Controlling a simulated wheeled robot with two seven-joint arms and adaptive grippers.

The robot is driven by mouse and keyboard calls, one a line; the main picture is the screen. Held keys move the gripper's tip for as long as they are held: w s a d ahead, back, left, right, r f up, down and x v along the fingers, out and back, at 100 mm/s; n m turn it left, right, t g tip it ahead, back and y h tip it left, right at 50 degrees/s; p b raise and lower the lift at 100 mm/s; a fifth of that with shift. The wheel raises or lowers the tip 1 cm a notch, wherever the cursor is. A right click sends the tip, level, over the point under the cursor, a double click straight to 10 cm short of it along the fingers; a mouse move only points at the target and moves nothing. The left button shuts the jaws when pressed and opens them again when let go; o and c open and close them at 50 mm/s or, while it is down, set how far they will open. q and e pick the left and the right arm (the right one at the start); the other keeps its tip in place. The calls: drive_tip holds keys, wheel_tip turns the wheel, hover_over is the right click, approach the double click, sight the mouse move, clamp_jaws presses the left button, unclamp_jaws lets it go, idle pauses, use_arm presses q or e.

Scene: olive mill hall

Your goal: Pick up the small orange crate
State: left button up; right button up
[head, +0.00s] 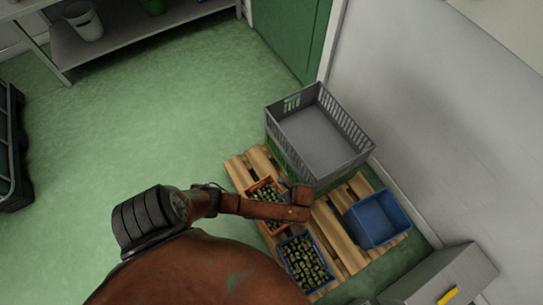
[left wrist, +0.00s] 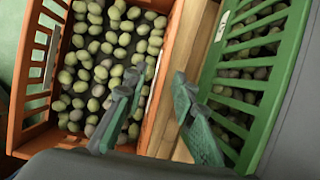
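The small orange crate (head: 252,188) stands on the wooden pallet, full of green olives, partly hidden under my left arm in the head view. In the left wrist view the orange crate (left wrist: 180,62) fills the left side, with slots in its far-left wall. My left gripper (left wrist: 164,78) is open over the crate's right wall, one finger on the olive side and the other on the outer side toward the green crate. I cannot tell whether the fingers touch the wall. In the head view the fingers are hidden by my arm. My right gripper is not in view.
A green crate (left wrist: 238,73) of olives stands close to the right, with a large empty grey crate (head: 345,165) above it. A blue crate of olives (head: 284,245) and an empty blue crate (head: 378,220) share the pallet (head: 335,236). Green floor is clear to the left.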

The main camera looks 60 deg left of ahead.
use_arm(q)
drive_tip(key=shift+c, duration=0.5)
clamp_jaws()
idle(0.3)
